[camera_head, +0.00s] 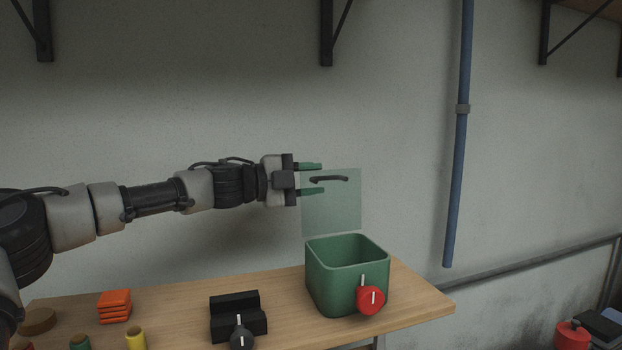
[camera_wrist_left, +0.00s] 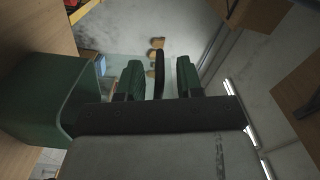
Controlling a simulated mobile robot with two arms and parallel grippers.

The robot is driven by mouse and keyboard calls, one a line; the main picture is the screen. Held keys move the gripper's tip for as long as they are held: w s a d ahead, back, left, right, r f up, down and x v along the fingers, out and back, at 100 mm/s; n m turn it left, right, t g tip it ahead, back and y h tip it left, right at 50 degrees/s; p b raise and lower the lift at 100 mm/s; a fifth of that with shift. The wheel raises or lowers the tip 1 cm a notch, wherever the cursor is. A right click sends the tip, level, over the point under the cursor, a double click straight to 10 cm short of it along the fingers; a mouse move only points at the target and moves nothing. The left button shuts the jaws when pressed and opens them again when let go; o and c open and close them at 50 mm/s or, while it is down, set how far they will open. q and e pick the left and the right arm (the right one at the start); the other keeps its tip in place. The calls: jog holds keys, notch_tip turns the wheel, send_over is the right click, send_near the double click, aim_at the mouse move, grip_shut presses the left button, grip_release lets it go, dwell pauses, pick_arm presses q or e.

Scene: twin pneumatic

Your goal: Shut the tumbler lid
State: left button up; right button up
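The tumbler is a green open-topped box (camera_head: 340,282) on the right part of the wooden table. Its translucent green lid (camera_head: 345,212) stands upright at the back edge, so the box is open. A dark handle (camera_head: 330,180) is on the lid's upper part. My left gripper (camera_head: 322,179) is at the lid's upper left, its green fingers apart. In the left wrist view, the dark handle (camera_wrist_left: 159,74) shows between the two open fingers (camera_wrist_left: 161,80); contact cannot be told. The green box (camera_wrist_left: 35,105) is at the left there. My right gripper is not in view.
A red knob (camera_head: 370,299) is on the box's front. A black block (camera_head: 238,312) with a dark knob, orange stacked pieces (camera_head: 114,306) and a yellow spool (camera_head: 136,340) are on the wooden table (camera_head: 415,297) to the left. A blue pipe (camera_head: 458,150) runs down the wall.

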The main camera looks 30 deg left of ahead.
pick_arm(q)
jog(key=shift+c, duration=0.3)
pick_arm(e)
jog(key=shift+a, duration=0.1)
pick_arm(q)
grip_shut()
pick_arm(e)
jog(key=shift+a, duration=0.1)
pick_arm(q)
jog(key=shift+s, duration=0.1)
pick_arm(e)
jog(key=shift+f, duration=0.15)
pick_arm(q)
jog(key=shift+r, duration=0.1)
jog(key=shift+m, duration=0.3)
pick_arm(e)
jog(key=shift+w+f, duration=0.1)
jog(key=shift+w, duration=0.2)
